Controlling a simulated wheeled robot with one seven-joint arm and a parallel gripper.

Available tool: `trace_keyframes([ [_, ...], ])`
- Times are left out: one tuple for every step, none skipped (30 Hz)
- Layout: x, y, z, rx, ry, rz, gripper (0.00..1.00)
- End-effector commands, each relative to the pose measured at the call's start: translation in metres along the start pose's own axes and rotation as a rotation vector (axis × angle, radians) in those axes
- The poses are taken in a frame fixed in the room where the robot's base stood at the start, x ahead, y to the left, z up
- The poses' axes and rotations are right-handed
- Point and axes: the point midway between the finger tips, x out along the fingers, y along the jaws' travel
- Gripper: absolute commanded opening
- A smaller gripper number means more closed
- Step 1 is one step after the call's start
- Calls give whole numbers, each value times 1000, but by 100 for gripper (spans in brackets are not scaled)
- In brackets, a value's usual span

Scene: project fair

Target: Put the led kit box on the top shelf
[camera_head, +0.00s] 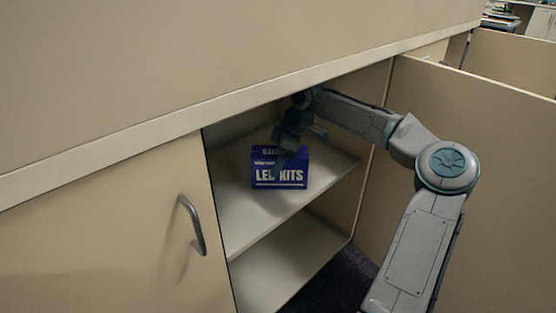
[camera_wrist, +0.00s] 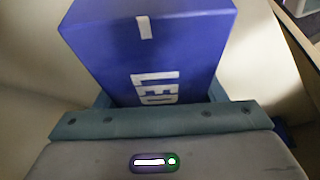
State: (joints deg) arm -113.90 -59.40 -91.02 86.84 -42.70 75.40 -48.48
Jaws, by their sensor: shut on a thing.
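The led kit box (camera_head: 279,178) is a blue box with white "LED KITS" lettering, inside the open cabinet at the upper shelf (camera_head: 325,168). My gripper (camera_head: 291,155) reaches in from above and behind the cabinet's open front and is shut on the box. In the wrist view the box (camera_wrist: 150,45) fills the upper middle, just past my gripper (camera_wrist: 160,115). The fingertips are mostly hidden by the box. The box looks upright. I cannot tell whether its bottom touches the shelf.
A lower shelf (camera_head: 285,262) is empty. A closed door with a dark handle (camera_head: 192,225) is at the left. The open door (camera_head: 480,160) stands at the right, near my arm. The cabinet's top edge (camera_head: 240,98) runs above the opening.

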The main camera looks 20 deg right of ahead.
Motion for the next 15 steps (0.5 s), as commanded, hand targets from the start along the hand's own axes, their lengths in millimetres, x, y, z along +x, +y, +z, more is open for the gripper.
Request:
trace_keyframes([
  [0,0,-1,-1,1,1,32],
  [0,0,0,-1,1,0,32],
  [1,0,0,-1,0,0,32],
  [2,0,1,-1,0,0,32],
  [3,0,1,0,0,-1,66],
  [2,0,1,0,0,0,77],
  [2,0,1,0,0,0,85],
  [2,0,1,0,0,0,85],
  [2,0,1,0,0,0,85],
  [2,0,1,0,0,0,85],
  [2,0,1,0,0,0,85],
  [2,0,1,0,0,0,85],
  [2,0,1,0,0,0,85],
  [2,0,1,0,0,0,85],
  [2,0,1,0,0,0,85],
])
